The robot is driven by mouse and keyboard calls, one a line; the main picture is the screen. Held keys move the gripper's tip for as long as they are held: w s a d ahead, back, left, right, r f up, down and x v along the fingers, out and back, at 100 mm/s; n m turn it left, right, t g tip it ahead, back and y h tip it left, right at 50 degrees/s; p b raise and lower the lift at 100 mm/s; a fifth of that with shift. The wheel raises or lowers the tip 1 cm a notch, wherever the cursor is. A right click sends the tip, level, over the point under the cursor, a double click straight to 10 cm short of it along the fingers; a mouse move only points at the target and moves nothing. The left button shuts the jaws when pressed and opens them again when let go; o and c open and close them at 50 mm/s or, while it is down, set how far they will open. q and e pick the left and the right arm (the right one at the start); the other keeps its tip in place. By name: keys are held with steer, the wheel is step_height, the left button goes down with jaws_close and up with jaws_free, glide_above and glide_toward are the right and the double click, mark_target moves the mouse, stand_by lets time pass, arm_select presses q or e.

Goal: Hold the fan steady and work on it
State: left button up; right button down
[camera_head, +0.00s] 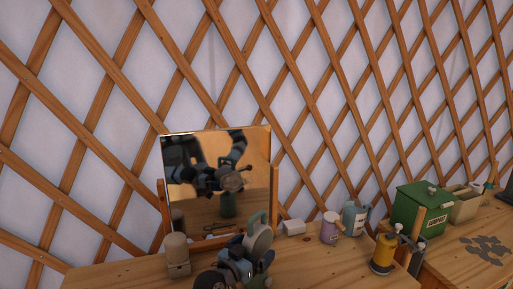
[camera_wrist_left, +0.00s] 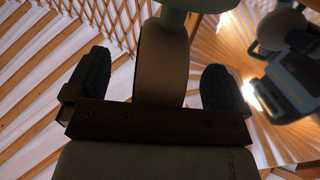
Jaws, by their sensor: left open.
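A pale green rounded thing, which looks like the fan (camera_head: 259,240), stands on the wooden table in front of the mirror. My left gripper (camera_head: 238,262) is low in the head view, close against it and hiding its lower part. In the left wrist view my left gripper (camera_wrist_left: 155,85) is open, with one dark finger on each side of a tan and dark rounded part of the fan (camera_wrist_left: 165,55). A gap shows beside the right finger; contact at the left finger is unclear. A dark and grey arm part at the right of that view may be my right gripper (camera_wrist_left: 292,82); its fingers are not clear.
A mirror (camera_head: 205,150) stands behind the fan, reflecting my arms. A tan cylinder (camera_head: 177,254) stands left.

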steer(key=shift+r+p, duration=1.3)
steer(key=shift+p, duration=0.05)
arm_select(q)
steer(key=v, duration=0.2)
steer(key=r+v, duration=0.1)
steer(key=v, duration=0.2)
